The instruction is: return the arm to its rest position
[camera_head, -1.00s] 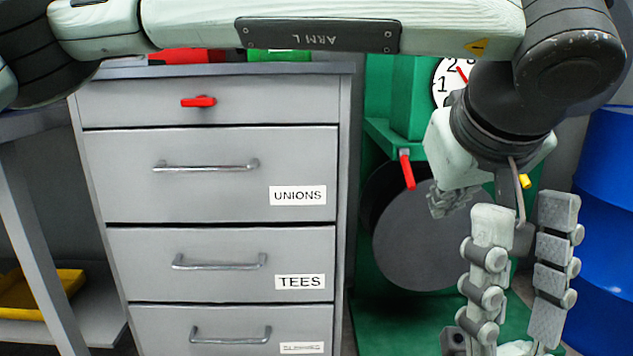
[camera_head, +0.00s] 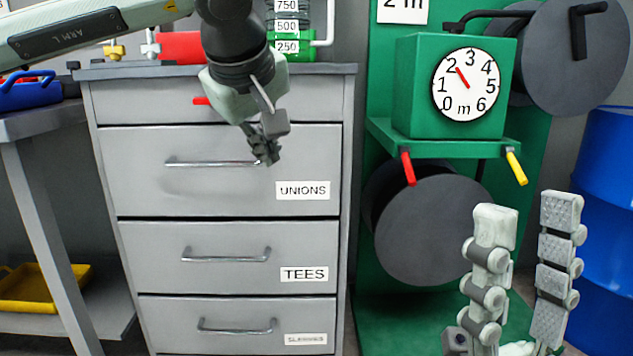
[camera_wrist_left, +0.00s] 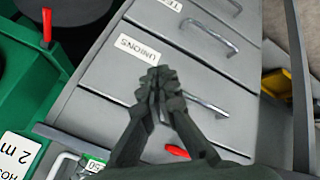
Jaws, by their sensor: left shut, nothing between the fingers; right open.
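My left gripper (camera_head: 266,145) hangs in front of the grey drawer cabinet, over the right end of the UNIONS drawer (camera_head: 225,195) handle. Its fingers are shut and empty. In the left wrist view the shut fingertips (camera_wrist_left: 158,82) show in front of the same drawer face; whether they touch it I cannot tell. My left arm comes in from the upper left above the cabinet. My right gripper (camera_head: 526,262) is at the lower right, fingers pointing up and apart, open and empty.
The cabinet (camera_head: 346,150) also has a TEES drawer (camera_head: 225,277); all its drawers look closed. A green stand with a dial (camera_head: 466,85) and red (camera_head: 408,168) and yellow (camera_head: 516,167) levers stands to its right. A blue drum (camera_head: 605,160) is at the far right, a side table (camera_head: 40,122) at the left.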

